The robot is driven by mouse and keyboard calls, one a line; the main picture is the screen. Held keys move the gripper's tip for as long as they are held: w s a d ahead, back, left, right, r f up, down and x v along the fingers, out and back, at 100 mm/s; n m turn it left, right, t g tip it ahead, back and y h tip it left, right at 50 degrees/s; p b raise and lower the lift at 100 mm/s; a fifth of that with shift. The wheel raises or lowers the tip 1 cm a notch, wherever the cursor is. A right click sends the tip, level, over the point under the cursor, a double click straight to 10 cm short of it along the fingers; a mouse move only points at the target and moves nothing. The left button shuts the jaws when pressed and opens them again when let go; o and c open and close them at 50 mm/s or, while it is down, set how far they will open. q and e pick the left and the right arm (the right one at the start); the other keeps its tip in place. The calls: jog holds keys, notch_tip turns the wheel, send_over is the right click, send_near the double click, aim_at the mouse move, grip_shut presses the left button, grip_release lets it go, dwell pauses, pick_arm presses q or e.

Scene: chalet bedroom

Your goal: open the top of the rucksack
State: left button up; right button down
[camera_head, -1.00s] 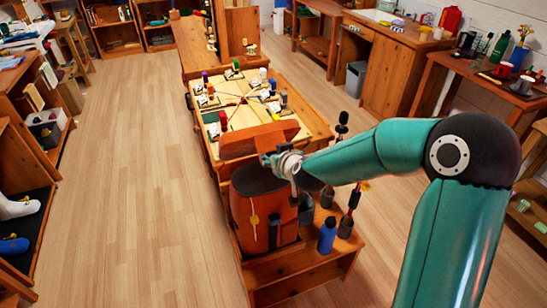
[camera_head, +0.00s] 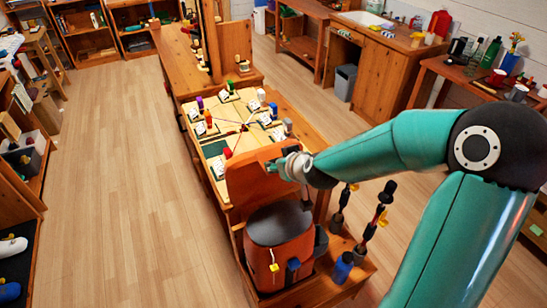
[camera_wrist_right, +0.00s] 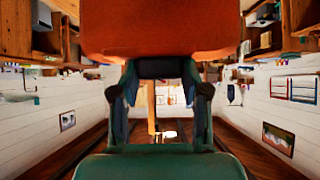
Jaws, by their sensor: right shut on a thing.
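The orange rucksack (camera_head: 262,262) stands on the low near end of the wooden bench, with a dark grey top surface (camera_head: 278,224) and a yellow tag on its front. Its orange lid (camera_head: 250,178) stands raised at the back of the rucksack. My right gripper (camera_head: 288,166) is shut on the lid's upper edge. In the right wrist view the lid (camera_wrist_right: 160,35) fills the upper middle, against the gripper's fingers (camera_wrist_right: 160,68). The gripped edge is partly hidden. My left gripper is not in view.
A blue bottle (camera_head: 342,266) and dark-handled poles (camera_head: 380,212) stand right of the rucksack. Behind the lid, a board (camera_head: 238,122) holds several small coloured pieces. Open wooden floor (camera_head: 120,190) lies to the left. Shelves line the left edge.

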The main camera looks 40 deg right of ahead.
jog(key=shift+s+a+f, duration=0.1)
jog(key=shift+s+f, duration=0.15)
jog(key=shift+f, duration=0.2)
jog(key=c, duration=0.6)
grip_release()
jog(key=shift+o, duration=0.2)
jog(key=shift+w, duration=0.15)
jog(key=shift+r, duration=0.15)
jog(key=v, duration=0.7)
jog(key=shift+r, duration=0.2)
